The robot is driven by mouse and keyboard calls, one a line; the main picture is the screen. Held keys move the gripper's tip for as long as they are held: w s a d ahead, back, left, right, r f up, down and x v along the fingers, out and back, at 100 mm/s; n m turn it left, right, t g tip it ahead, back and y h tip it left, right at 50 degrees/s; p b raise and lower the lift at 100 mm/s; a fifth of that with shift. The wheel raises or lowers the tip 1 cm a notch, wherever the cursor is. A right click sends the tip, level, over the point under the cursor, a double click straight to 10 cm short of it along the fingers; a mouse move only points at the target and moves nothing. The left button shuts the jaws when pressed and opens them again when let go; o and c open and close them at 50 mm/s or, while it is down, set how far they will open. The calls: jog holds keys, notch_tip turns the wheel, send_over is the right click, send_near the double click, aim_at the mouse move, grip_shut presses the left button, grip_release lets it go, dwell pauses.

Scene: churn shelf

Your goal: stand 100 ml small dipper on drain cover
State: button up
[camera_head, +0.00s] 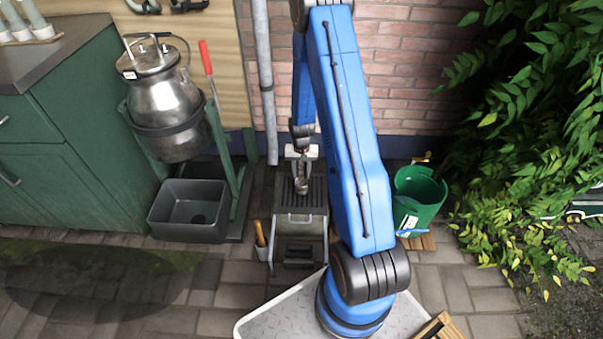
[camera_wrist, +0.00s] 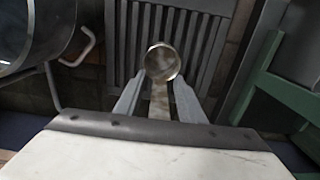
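The small dipper is a shiny metal cup (camera_wrist: 163,62) with a flat handle (camera_wrist: 159,100) in the wrist view. My gripper (camera_wrist: 157,88) has its two fingers on either side of the handle and appears shut on it. In the head view the dipper (camera_head: 301,185) hangs below my gripper (camera_head: 301,155), cup lowest. The drain cover is a dark slatted grate (camera_head: 318,192) on top of a low grey stand; its slats also show behind the cup in the wrist view (camera_wrist: 205,45). Whether the cup touches the slats I cannot tell.
A steel churn (camera_head: 162,105) tilts in a green stand left of the drain, with a grey basin (camera_head: 190,210) below. A wooden-handled tool (camera_head: 260,233) stands beside the drain stand. A green bucket (camera_head: 418,197) is to the right. A steel vessel (camera_wrist: 35,35) is close in the wrist view.

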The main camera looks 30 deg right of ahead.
jog(key=shift+r, duration=0.1)
jog(key=s+a+r+n+t, duration=0.1)
jog(key=s+a+r, duration=0.15)
jog(key=r, duration=1.15)
jog(key=s+a+r+n, duration=0.1)
jog(key=a+r, duration=0.2)
jog(key=r, duration=1)
jog(key=s+a+r+n+t, duration=0.1)
jog(key=s+a+r, duration=0.3)
jog(key=s+r, duration=0.45)
jog(key=s+a+r+n+t, duration=0.1)
jog(key=s+a+r+n, duration=0.1)
jog(key=s+a+r, duration=0.5)
jog(key=s+r+n+t, duration=0.1)
jog(key=s+r, duration=0.4)
jog(key=s, duration=0.8)
jog(key=shift+s+a+r+n+t, duration=0.2)
jog(key=shift+s+a+n+t, duration=0.05)
jog(key=shift+a+n+t, duration=0.15)
